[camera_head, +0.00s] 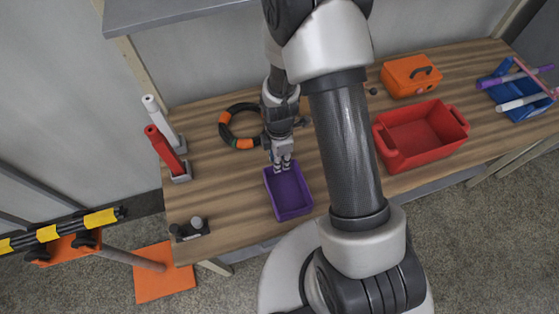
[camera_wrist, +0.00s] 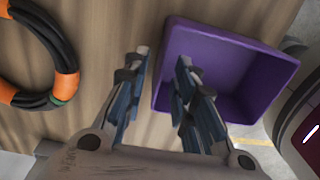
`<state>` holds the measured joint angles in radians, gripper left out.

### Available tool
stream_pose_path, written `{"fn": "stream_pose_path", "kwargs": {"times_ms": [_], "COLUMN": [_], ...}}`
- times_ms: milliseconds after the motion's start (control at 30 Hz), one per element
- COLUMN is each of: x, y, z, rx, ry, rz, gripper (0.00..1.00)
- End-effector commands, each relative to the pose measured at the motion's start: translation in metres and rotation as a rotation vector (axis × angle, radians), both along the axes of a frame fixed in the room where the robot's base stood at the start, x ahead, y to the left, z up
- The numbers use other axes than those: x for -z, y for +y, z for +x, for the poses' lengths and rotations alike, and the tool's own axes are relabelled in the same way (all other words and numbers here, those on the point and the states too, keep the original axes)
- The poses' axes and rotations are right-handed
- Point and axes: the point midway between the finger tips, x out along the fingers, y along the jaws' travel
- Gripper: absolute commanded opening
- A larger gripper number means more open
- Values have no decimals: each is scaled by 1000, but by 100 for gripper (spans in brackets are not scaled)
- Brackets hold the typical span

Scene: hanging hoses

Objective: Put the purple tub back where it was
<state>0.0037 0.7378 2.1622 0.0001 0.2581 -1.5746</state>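The purple tub (camera_head: 291,196) is an open, empty rectangular box on the wooden table, near its front edge. It also shows in the wrist view (camera_wrist: 225,62), right of centre. My gripper (camera_head: 282,166) points down at the tub's far end. In the wrist view my gripper (camera_wrist: 162,57) has its two fingers apart, one outside the tub's rim and one over its inside. The rim lies between them, with gaps visible. I cannot tell how far down the fingers reach.
A black and orange hose ring (camera_head: 240,126) lies behind the tub. A red bin (camera_head: 420,135), orange case (camera_head: 411,75) and blue rack (camera_head: 520,92) stand right. Red and white holders (camera_head: 167,152) and a dark block (camera_head: 189,229) are left.

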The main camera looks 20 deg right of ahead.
Motion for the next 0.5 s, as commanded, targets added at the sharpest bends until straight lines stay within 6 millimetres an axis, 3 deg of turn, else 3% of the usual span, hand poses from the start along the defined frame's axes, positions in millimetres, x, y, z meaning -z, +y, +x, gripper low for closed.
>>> {"fn": "stream_pose_path", "kwargs": {"times_ms": [100, 300, 500], "x": [-30, -71, -95], "y": [0, 0, 0], "z": [2, 2, 2], "rx": [0, 0, 0], "ry": [-5, -5, -2], "rz": [0, 0, 1], "gripper": [25, 25, 25]}}
